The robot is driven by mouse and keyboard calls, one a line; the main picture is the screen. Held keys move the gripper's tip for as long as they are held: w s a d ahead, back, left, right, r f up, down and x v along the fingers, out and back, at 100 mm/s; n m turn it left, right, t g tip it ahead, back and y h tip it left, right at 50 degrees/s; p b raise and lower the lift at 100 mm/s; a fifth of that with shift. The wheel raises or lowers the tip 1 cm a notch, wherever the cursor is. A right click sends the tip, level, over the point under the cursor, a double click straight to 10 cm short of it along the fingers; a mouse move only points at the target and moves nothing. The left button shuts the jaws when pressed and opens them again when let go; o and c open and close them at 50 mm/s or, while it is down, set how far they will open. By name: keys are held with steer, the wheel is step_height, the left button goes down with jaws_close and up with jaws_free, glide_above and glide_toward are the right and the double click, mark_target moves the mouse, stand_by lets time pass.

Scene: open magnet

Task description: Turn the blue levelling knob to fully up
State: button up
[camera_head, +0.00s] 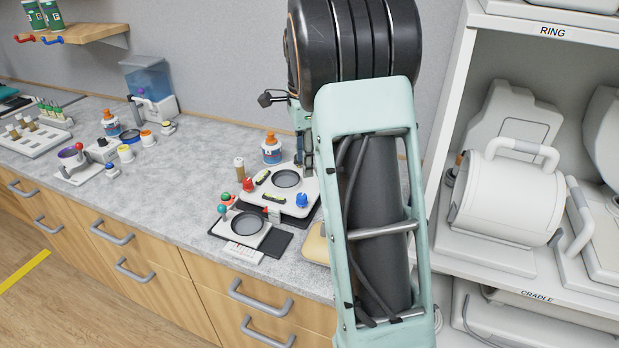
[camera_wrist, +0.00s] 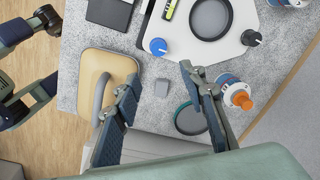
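The blue levelling knob (camera_head: 302,200) stands at the front right corner of a white levelling plate (camera_head: 290,207) in the head view. It also shows in the wrist view (camera_wrist: 158,46), upright, with a pale pointer mark. My gripper (camera_wrist: 158,78) is open and empty. Its fingertips are apart from the blue knob, which lies just beyond the gap between them. In the head view my arm hides most of the gripper.
A bottle with an orange cap (camera_wrist: 236,94) stands close to my right finger. A tan pad with a grey handle (camera_wrist: 103,72) lies near the left finger. A red knob (camera_head: 248,184) is at the plate's left corner.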

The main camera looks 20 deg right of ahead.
mark_target(303, 196)
steer(key=f, duration=0.7)
steer(key=w+f, duration=0.1)
steer(key=f, duration=0.3)
steer(key=shift+a+f+p, duration=0.1)
steer(key=shift+f+p, duration=0.1)
steer(key=shift+p, duration=0.1)
steer(key=shift+c, duration=0.5)
jaws_close()
